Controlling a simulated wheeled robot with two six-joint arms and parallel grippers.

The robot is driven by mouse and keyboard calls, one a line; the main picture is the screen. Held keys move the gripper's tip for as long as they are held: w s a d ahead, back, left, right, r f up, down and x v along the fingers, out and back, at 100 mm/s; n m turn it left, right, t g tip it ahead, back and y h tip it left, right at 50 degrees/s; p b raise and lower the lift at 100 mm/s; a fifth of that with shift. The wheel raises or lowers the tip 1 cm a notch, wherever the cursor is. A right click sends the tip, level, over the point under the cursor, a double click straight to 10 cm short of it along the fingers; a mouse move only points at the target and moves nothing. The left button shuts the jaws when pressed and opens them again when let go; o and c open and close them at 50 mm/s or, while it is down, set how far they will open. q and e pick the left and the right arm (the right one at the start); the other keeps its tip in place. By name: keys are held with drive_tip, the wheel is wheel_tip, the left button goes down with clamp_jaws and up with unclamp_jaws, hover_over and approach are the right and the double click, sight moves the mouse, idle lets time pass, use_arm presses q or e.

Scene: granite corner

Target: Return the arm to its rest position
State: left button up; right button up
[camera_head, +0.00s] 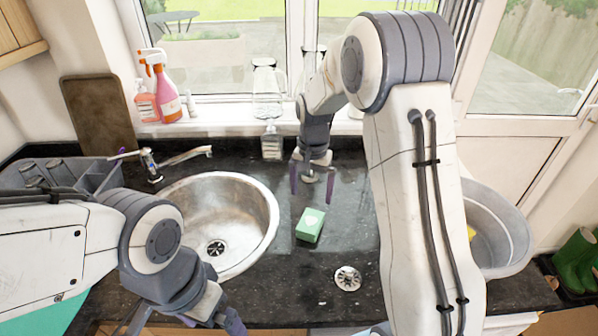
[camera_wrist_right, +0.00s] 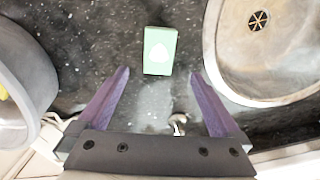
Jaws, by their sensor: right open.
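My right gripper (camera_head: 313,183) is over the dark counter, behind and above a green box. Its purple fingers are apart and empty, and they show in the right wrist view (camera_wrist_right: 160,98). The green box (camera_head: 310,225) with a pale mark on top lies on the counter right of the sink; in the right wrist view the box (camera_wrist_right: 160,50) is beyond the fingertips, apart from them. My left gripper (camera_head: 190,325) is at the bottom left, cut by the frame edge, so its opening is unclear.
A round steel sink (camera_head: 262,190) is left of the box, with a tap (camera_head: 185,157) behind it. A grey tub (camera_head: 510,215) stands at the right. Spray bottles (camera_head: 167,95) and a glass jar (camera_head: 267,92) stand near the window.

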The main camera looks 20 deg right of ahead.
sight(310, 220)
wheel_tip(310, 220, down, 12)
drive_tip(key=p, duration=0.2)
drive_tip(key=shift+f+p, duration=0.25)
drive_tip(key=shift+p, duration=0.15)
drive_tip(key=shift+w+r, duration=0.1)
drive_tip(key=shift+r, duration=1)
